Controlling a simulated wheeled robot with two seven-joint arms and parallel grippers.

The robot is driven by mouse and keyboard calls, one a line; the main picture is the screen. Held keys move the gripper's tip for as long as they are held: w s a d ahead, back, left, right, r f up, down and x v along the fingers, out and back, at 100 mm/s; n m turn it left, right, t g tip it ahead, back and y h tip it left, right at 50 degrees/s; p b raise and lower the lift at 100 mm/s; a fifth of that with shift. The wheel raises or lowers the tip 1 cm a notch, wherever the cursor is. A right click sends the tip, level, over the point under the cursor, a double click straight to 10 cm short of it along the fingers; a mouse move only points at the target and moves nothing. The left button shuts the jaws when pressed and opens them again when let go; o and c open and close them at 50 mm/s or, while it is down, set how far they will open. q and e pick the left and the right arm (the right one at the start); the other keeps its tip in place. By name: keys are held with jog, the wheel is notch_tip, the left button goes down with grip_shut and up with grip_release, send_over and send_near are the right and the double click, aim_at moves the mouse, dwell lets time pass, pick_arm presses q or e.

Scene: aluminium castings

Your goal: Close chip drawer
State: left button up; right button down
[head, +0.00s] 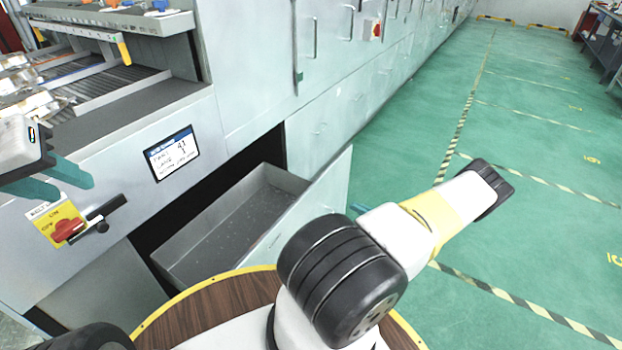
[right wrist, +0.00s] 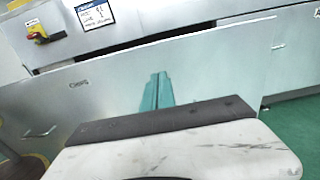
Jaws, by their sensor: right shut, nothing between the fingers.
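The chip drawer (head: 225,215) is a grey metal tray pulled out of the machine's lower front. Its floor is bare apart from small specks. Its tall pale front panel (head: 312,205) faces right and also fills the middle of the right wrist view (right wrist: 215,75). My right gripper (right wrist: 157,92) is shut and empty, its teal fingers pointing at this panel; I cannot tell whether they touch it. In the head view my right arm hides most of that gripper. My left gripper (head: 79,194) is open and empty at the left, in front of the machine, away from the drawer.
A red-and-yellow switch (head: 66,230) with a black handle and a small display (head: 172,153) sit on the machine front. Castings (head: 20,85) lie on the machine's upper deck. The green floor (head: 540,180) to the right is clear.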

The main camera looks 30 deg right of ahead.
aim_at(317, 190)
jog(key=x, duration=1.3)
jog(key=shift+w+a, duration=0.15)
